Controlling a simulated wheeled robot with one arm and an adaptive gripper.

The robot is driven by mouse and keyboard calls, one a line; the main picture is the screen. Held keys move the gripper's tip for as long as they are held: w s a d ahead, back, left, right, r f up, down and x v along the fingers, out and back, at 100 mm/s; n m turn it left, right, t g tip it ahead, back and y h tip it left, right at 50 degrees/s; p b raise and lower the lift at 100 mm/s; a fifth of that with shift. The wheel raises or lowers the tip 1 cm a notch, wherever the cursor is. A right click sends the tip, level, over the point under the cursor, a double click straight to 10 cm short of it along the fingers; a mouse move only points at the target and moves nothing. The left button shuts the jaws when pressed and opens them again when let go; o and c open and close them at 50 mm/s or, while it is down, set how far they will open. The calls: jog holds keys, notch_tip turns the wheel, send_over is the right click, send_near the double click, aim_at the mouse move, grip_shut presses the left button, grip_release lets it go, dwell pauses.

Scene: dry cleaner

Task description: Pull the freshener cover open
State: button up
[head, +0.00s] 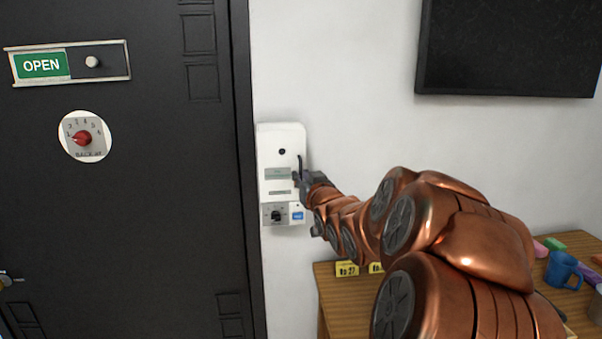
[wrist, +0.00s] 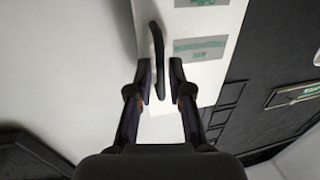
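The white freshener dispenser (head: 281,146) hangs on the wall just right of the black door, and its cover looks shut. A thin dark curved handle (head: 300,164) stands at the cover's right edge. It also shows in the wrist view (wrist: 158,45), upright. My gripper (head: 304,179) is at the lower part of this handle. In the wrist view my gripper (wrist: 160,78) is open, with one finger on each side of the handle's lower end. A small gap shows between the handle and each finger. My gripper hides part of the dispenser's right side in the head view.
A small panel with a dark knob (head: 277,216) and a blue label sits at the dispenser's bottom. A wooden table (head: 333,292) with yellow number tags and a blue mug (head: 562,270) stands below right. The black door (head: 150,200) is close on the left.

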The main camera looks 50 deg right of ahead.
jog(key=shift+w+d, duration=0.35)
jog(key=shift+w, duration=0.25)
jog(key=shift+c, duration=0.4)
grip_shut()
